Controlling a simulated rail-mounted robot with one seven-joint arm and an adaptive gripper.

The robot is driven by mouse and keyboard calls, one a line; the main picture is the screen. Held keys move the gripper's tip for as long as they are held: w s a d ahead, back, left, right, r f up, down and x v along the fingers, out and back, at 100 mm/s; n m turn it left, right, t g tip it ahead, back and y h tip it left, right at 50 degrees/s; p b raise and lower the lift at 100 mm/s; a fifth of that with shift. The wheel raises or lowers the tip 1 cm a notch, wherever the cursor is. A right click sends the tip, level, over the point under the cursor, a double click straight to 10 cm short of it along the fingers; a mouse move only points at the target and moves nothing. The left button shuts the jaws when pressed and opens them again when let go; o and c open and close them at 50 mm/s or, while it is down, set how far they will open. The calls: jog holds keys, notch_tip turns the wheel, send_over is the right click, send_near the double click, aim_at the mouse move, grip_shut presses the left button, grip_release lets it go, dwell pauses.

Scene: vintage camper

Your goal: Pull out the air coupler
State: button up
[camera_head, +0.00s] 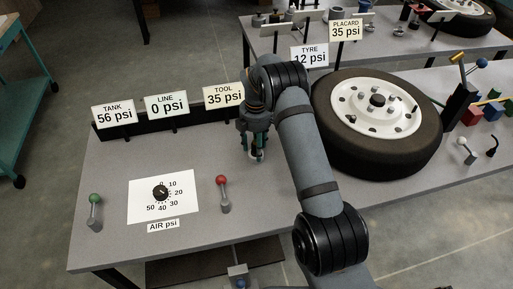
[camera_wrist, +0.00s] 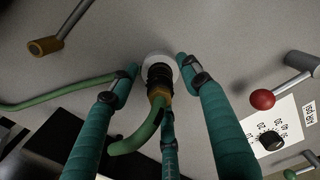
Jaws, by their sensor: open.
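In the wrist view the air coupler (camera_wrist: 159,78) is a dark ribbed cylinder with a brass end and a green hose (camera_wrist: 138,140). It sits at a pale round fitting (camera_wrist: 150,57) on the grey bench. My gripper (camera_wrist: 163,72) has teal fingers spread on both sides of the coupler, with another finger below it. The side fingers look apart from it; whether the lower one touches cannot be told. In the head view my gripper (camera_head: 257,152) points down at the bench behind the dial card, and its fingers mostly hide the coupler.
A red-knobbed lever (camera_head: 223,193), a green-knobbed lever (camera_head: 95,211) and the AIR psi dial (camera_head: 161,193) stand nearby. Signs behind read TANK 56 (camera_head: 114,113), LINE 0 (camera_head: 167,104) and TOOL 35 psi (camera_head: 223,95). A large tyre (camera_head: 330,118) lies right of my arm.

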jog(key=shift+c, duration=0.2)
jog(key=c, duration=1.1)
grip_shut()
jog(key=shift+r, duration=0.2)
jog(key=shift+r+p, duration=2.4)
jog(key=shift+r, duration=0.45)
